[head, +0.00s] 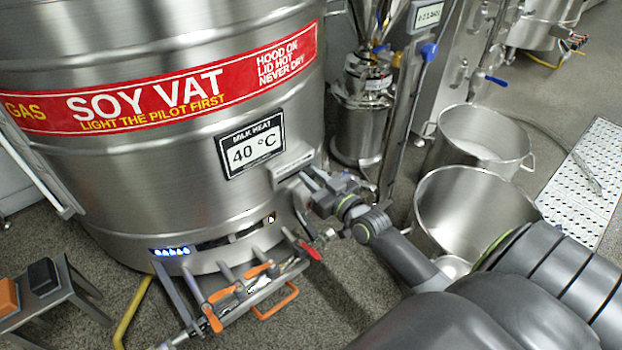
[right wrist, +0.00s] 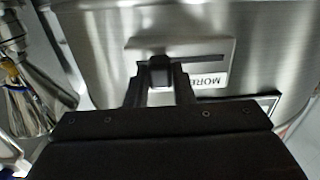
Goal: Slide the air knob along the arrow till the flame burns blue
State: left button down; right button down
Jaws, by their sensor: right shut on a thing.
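The soy vat (head: 130,160) is a big steel drum with a red banner. Its air plate (head: 292,161) is on the right of its front; in the right wrist view the plate (right wrist: 212,46) has a dark slot and a partly hidden label beginning "MOR". The dark air knob (right wrist: 159,72) sits in the slot, between the fingers of my right gripper (right wrist: 160,88), which is shut on it. In the head view my right gripper (head: 308,186) is against the plate and hides the knob. The flame (head: 172,251) shows blue through the low burner opening. My left gripper is out of view.
A burner rack with valves and orange handles (head: 240,290) stands below the vat's front. Steel pots (head: 470,205) stand to the right. A small stand (head: 45,285) with orange and black blocks is at lower left. A sign reads 40 °C (head: 252,145).

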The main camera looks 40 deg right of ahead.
jog(key=c, duration=1.2)
grip_release()
jog(key=shift+c, duration=0.2)
jog(key=shift+s, duration=0.1)
jog(key=s+d, duration=0.1)
jog(key=s, duration=1.6)
jog(key=shift+s+d, duration=0.15)
